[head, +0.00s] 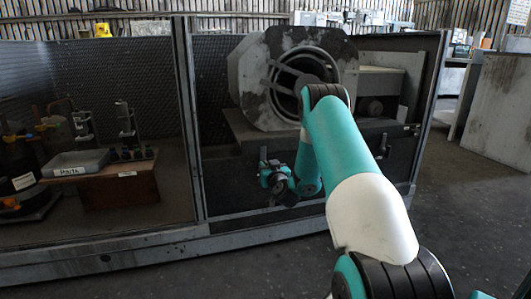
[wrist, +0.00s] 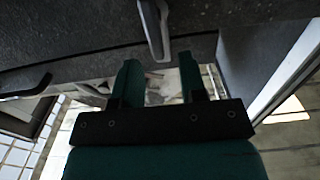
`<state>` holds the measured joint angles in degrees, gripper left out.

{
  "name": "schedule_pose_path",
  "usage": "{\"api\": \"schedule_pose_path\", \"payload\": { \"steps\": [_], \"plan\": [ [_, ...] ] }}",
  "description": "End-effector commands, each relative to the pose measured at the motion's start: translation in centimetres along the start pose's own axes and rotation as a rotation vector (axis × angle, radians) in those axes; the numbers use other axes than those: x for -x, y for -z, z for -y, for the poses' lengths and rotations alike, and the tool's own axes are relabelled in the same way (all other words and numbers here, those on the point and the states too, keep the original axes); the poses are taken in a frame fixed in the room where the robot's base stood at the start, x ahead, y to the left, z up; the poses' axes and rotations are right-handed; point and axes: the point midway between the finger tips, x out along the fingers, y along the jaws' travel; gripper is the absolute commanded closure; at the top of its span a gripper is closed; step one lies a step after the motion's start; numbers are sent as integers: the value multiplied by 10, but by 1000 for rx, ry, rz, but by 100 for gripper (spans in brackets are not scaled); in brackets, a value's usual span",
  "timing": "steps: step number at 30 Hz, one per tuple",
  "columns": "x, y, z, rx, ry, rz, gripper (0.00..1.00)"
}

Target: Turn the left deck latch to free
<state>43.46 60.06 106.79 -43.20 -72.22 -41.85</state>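The left deck latch (head: 263,154) is a small upright lever on the dark front face under the blower housing (head: 290,75). In the wrist view the latch (wrist: 151,28) is a grey metal lever pointing at the gap between my fingers. My gripper (head: 270,175) is just below the latch in the head view. In the wrist view my gripper (wrist: 158,68) has its two teal fingers apart, with the lever's end at about fingertip level between them. I cannot tell whether they touch. The right deck latch (head: 383,145) is also upright.
A mesh-fronted bay on the left holds a wooden box with a grey tray (head: 75,163) and several small fittings. A dark hooked handle (wrist: 28,88) shows at the left of the wrist view. A frame post (head: 186,115) stands left of my gripper. Open floor (head: 470,205) lies to the right.

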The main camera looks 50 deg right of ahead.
Motion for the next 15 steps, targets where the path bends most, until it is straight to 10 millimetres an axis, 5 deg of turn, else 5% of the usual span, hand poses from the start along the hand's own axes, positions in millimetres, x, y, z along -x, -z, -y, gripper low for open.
{"api": "schedule_pose_path", "payload": {
  "steps": [15],
  "plan": [
    [-38, 0, -1, -1, -2, 0, 62]
  ]
}}
